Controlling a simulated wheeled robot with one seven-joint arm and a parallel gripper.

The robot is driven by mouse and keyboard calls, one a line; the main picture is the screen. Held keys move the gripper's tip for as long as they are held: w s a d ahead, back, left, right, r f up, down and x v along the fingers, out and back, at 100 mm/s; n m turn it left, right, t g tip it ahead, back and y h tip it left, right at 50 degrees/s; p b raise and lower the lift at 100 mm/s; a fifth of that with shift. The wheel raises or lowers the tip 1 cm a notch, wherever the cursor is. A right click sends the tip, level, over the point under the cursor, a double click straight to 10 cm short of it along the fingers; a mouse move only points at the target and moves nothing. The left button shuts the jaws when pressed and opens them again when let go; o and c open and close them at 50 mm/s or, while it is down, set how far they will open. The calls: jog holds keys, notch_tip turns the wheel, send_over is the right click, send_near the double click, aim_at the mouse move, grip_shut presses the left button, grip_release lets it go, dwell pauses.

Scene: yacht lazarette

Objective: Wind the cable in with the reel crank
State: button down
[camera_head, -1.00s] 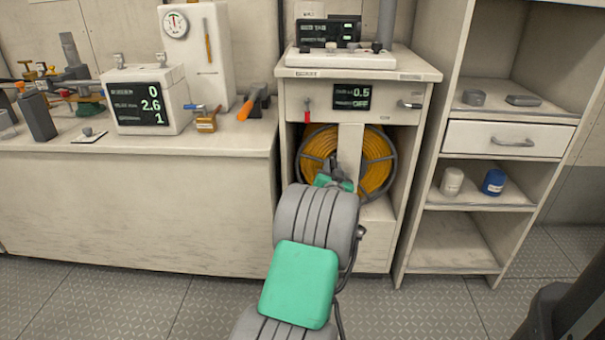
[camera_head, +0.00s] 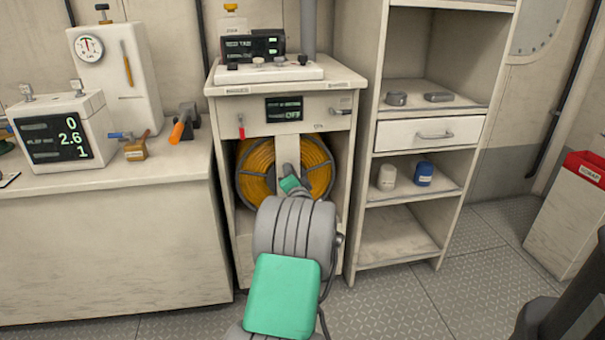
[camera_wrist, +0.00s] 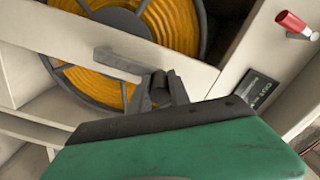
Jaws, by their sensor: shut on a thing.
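The cable reel (camera_head: 318,160) holds orange cable in a grey rim inside the cabinet; it also fills the upper left of the wrist view (camera_wrist: 175,20). A pale upright bar crosses its front. In the wrist view my gripper (camera_wrist: 160,86) is shut on a dark grey knob (camera_wrist: 161,78), which I take for the crank handle, in front of this bar. A grey arm-like piece (camera_wrist: 118,62) shows to its left. In the head view my arm hides the grip and the reel's lower part.
The cabinet (camera_head: 225,105) has a display (camera_head: 284,110) reading OFF on its lower line and a red-handled lever (camera_head: 241,128). A workbench (camera_head: 110,180) stands left, an open shelf (camera_head: 405,255) right. A red-topped bin (camera_head: 570,215) is far right. Floor is clear at right.

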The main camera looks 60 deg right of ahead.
dwell(0.4)
jog(key=c, duration=1.2)
grip_release()
jog(key=shift+c, duration=0.2)
jog(key=p+v, duration=0.1)
jog(key=v, duration=0.6)
jog(key=shift+s+a, duration=0.3)
